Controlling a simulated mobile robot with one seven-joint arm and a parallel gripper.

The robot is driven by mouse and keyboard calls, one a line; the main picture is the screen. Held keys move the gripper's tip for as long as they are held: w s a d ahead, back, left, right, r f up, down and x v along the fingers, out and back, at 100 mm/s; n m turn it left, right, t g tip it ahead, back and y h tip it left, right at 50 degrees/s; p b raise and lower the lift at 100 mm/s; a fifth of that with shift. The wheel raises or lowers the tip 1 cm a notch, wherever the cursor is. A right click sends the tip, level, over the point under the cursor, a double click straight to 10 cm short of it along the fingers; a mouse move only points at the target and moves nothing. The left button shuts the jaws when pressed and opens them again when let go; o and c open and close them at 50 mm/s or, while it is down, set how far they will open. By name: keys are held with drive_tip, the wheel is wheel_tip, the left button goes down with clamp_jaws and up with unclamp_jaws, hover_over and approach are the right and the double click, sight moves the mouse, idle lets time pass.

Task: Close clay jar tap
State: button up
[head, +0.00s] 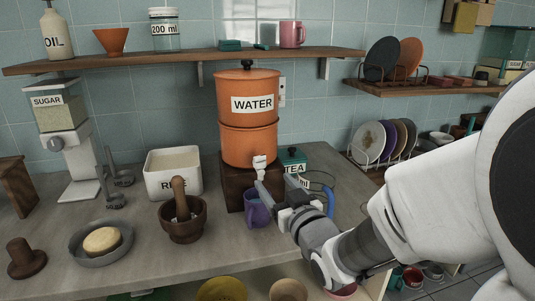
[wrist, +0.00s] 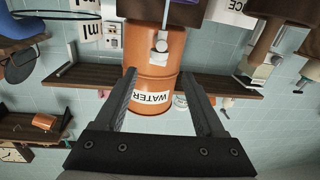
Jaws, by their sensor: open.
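The orange clay jar (head: 250,131) labelled WATER stands on a dark wooden stand (head: 233,186) on the counter. Its pale tap (head: 260,163) sticks out low on the front; whether it is open or shut I cannot tell. My gripper (head: 274,185) is open and empty, just below and in front of the tap. In the wrist view, which is upside down, the jar (wrist: 152,80) shows between the open fingers (wrist: 158,76), and the tap (wrist: 160,43) lies beyond the fingertips. A purple mug (head: 256,209) stands below the tap, partly hidden by my gripper.
A teal TEA container (head: 293,160) stands behind my gripper. A white rice container (head: 174,173) and a mortar with pestle (head: 183,218) stand left of the jar. A shelf (head: 190,58) runs behind the jar's top.

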sight(262, 166)
drive_tip(key=p, duration=0.3)
drive_tip(key=shift+w+r+p, duration=0.2)
drive_tip(key=shift+w+p, duration=0.05)
drive_tip(key=shift+p, duration=0.05)
drive_tip(key=x, duration=0.8)
drive_tip(key=shift+w+a+f, duration=0.15)
drive_tip(key=shift+w+f, duration=0.1)
drive_tip(key=shift+w, duration=0.05)
clamp_jaws()
